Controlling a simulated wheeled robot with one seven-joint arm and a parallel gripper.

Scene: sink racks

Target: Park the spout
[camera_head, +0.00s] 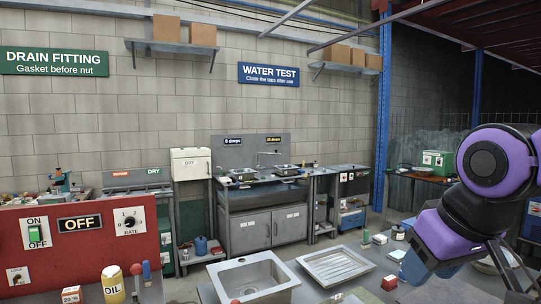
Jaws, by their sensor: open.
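At the back water-test bench, a thin metal tap spout (268,154) stands by the sinks, small in the head view. It looks bent over toward the right, but its exact direction is too small to tell. A second tap by the left sink (242,174) is not clear. The right sink (286,171) is beside it. My purple arm enters at the right edge. My gripper (512,268), with dark thin fingers, is partly in view at the lower right. It is open, far from the spout, and nothing shows held in it.
In front stand a grey sink basin (254,279) and a ridged drainer tray (335,265) on a table. A red control panel (80,246) with an oil bottle (113,284) stands at left. A blue post (383,110) rises right of the bench. Floor shows between the tables.

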